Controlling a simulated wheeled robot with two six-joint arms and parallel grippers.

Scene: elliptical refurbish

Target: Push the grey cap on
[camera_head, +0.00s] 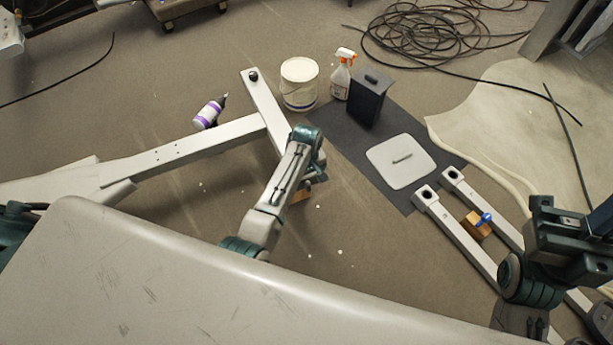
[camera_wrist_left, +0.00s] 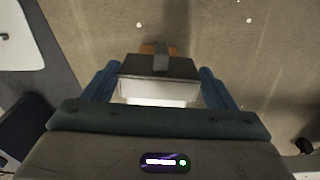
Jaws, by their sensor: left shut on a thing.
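My left gripper (camera_wrist_left: 157,88) is shut on a pale grey boxy piece (camera_wrist_left: 155,92), which looks like the grey cap. The piece fills the gap between the blue fingers and has a darker edge and a raised grey part on its far side. In the head view my left arm hides the cap and most of my left gripper. The long grey frame tube (camera_head: 190,148) meets a crossbar (camera_head: 265,107), whose near end runs behind my left arm. My right gripper (camera_head: 570,240) is at the right, and its fingertips are not clear.
An orange-brown object (camera_wrist_left: 147,48) shows just beyond the held piece. A white bucket (camera_head: 299,85), spray bottle (camera_head: 341,78) and black box (camera_head: 367,102) stand behind. A purple-banded bottle (camera_head: 209,113) lies by the frame. Two open-ended rails (camera_head: 455,235) lie at the right.

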